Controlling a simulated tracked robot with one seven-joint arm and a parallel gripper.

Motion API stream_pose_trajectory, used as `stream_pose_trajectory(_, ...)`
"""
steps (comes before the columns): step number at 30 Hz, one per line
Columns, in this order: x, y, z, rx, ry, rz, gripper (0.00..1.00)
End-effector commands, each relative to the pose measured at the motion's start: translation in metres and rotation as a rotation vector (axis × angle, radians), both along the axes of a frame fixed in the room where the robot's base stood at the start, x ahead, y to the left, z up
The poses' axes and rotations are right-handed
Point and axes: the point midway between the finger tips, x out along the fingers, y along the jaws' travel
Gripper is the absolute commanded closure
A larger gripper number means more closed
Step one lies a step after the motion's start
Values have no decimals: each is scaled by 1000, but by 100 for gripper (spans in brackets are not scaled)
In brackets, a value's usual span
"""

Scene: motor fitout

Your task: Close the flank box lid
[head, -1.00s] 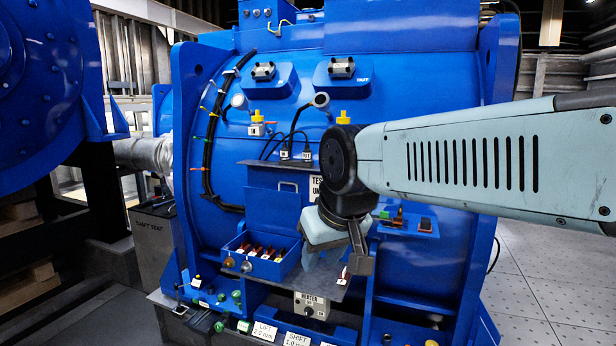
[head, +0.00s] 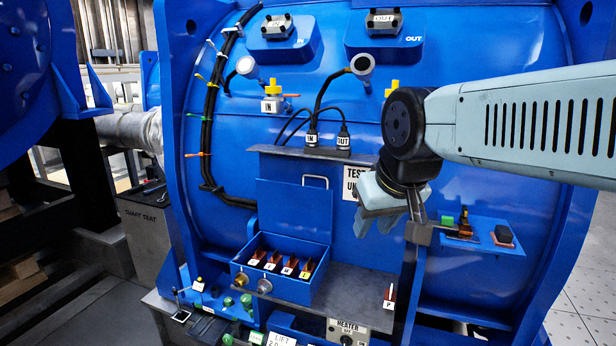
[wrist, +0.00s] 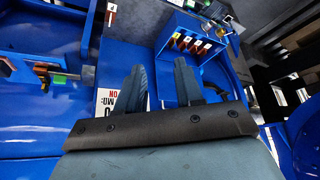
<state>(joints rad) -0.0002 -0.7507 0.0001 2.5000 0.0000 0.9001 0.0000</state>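The flank box (head: 285,289) is an open-topped blue box on a grey shelf, with a row of red-brown labelled pieces inside. Its blue lid (head: 287,211) stands upright behind the opening, with a pale handle (head: 315,181) at the top right. My gripper (head: 402,226) is to the right of the lid, apart from it, fingers pointing down. In the wrist view both fingers (wrist: 160,85) stand apart with nothing between them. The box (wrist: 190,32) shows there beyond the fingertips; the lid is partly hidden behind the fingers.
A piece marked P (head: 389,296) stands on the shelf (head: 350,287) right of the box. A side ledge (head: 478,243) with small blocks is right of my gripper. Knobs (head: 265,286) project from the box front. Cables and connectors (head: 328,136) are above the lid.

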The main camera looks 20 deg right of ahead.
Motion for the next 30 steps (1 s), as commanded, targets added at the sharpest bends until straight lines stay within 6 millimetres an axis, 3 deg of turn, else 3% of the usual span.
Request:
stream_pose_trajectory(8,7,-2,-2,-36,42,8,64)
stream_pose_trajectory(14,32,-24,-11,-188,179,32,64)
stream_pose_trajectory(23,92,-36,-18,-522,342,55,64)
stream_pose_trajectory(30,154,-27,-20,-819,375,75,64)
